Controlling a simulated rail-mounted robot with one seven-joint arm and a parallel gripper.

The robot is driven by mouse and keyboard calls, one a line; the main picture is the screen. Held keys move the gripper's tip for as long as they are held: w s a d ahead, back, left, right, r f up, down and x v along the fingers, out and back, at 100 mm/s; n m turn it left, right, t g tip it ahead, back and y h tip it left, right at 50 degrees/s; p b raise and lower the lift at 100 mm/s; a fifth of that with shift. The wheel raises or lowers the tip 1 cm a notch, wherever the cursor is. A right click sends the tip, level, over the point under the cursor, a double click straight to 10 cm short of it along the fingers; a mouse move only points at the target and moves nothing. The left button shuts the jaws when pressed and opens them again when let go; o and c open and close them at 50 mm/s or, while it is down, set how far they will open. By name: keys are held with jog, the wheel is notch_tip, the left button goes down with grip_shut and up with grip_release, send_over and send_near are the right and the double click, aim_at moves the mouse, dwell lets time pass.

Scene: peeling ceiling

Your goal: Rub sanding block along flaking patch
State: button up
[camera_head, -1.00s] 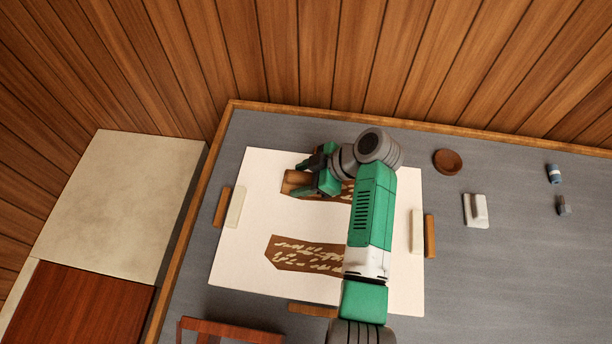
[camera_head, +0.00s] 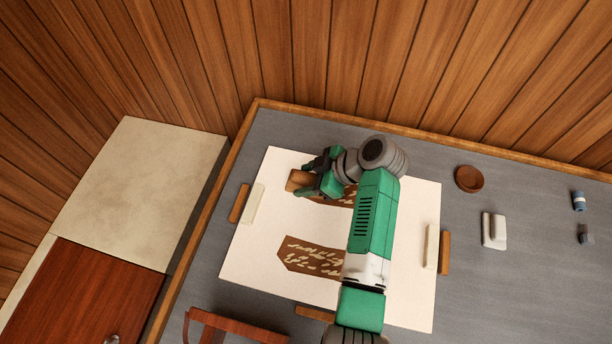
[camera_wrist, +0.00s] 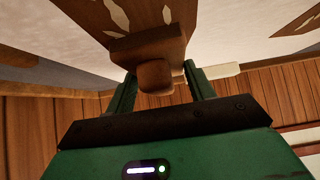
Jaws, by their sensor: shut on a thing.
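My gripper (camera_head: 318,184) is over the far part of the white panel, seen from the body camera. It is shut on the sanding block (camera_head: 296,181), a brown wooden block; in the wrist view its round knob (camera_wrist: 154,75) sits between the fingers. The block's flat face lies against or very close to the upper flaking patch (camera_head: 338,200), at its left end; exact contact cannot be told. This patch is brown with pale flakes (camera_wrist: 115,15), and my arm hides part of it. A second brown flaking patch (camera_head: 312,258) lies nearer, its right end behind my arm.
The white panel (camera_head: 250,250) lies on a grey surface (camera_head: 475,290) with wooden edging. Wooden pieces stand at its sides (camera_head: 239,203). To the right are a brown bowl (camera_head: 469,179), a white block-like tool (camera_head: 494,231) and two small items. A wooden chair (camera_head: 235,328) is at the front.

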jog(key=shift+s+d, duration=0.25)
jog(key=shift+d, duration=0.65)
jog(key=shift+s+d, duration=0.2)
jog(key=shift+d, duration=0.7)
jog(key=shift+d, duration=0.1)
jog(key=shift+s+d+b, duration=0.15)
jog(key=shift+s+d, duration=0.1)
jog(key=shift+d, duration=0.7)
jog(key=shift+s+d+b, duration=0.15)
jog(key=shift+s+d, duration=0.05)
jog(key=shift+d, duration=0.7)
jog(key=shift+s+d+b, duration=0.2)
jog(key=shift+s+d, duration=0.05)
jog(key=shift+d, duration=0.75)
jog(key=shift+s+d+b, duration=0.2)
jog(key=shift+s+d, duration=0.05)
jog(key=shift+d, duration=0.7)
jog(key=shift+s+d+b, duration=0.25)
jog(key=shift+d+b, duration=0.05)
jog(key=shift+d, duration=0.7)
jog(key=shift+s+d+b, duration=0.2)
jog(key=shift+d+b, duration=0.1)
jog(key=shift+d, duration=0.65)
jog(key=shift+d, duration=0.1)
